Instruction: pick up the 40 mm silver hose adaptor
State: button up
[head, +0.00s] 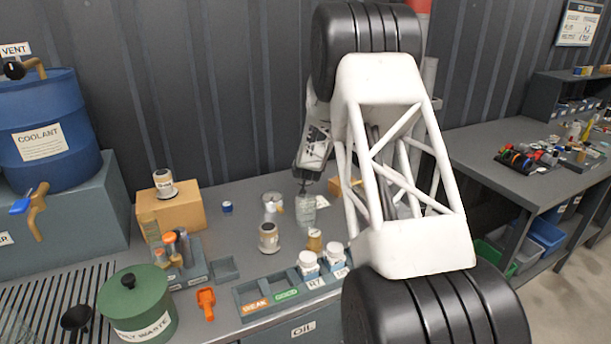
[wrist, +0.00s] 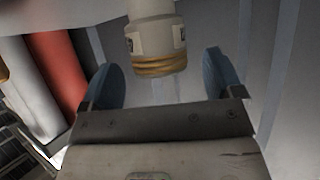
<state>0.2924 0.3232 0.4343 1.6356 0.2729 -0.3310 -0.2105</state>
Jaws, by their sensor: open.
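Several capped silver-grey fittings with labels show in the head view: one on the cardboard box (head: 163,183), one on the bench (head: 268,238) and one behind it (head: 272,203). The sizes on their labels are too small to read, so I cannot tell which is the 40 mm adaptor. A brass-coloured fitting (head: 314,240) stands to the right. My gripper (wrist: 160,80) is open, with blue fingers apart. A pale cylinder with a gold band (wrist: 152,42) shows between and beyond the fingers; I cannot tell whether it touches them. In the head view my arm hides much of the gripper area.
A clear container (head: 306,212) stands below the end of my arm. A labelled bin tray (head: 262,305) with white-capped bottles (head: 308,262) lies in front. A green waste can (head: 137,305), an orange tool (head: 206,303) and a rack (head: 182,262) stand left. Bare bench lies near the blue cap (head: 227,208).

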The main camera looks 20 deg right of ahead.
jog(key=shift+x, duration=1.3)
jog(key=shift+c, duration=0.3)
jog(key=shift+r, duration=0.1)
jog(key=c, duration=1.1)
jog(key=shift+r, duration=5)
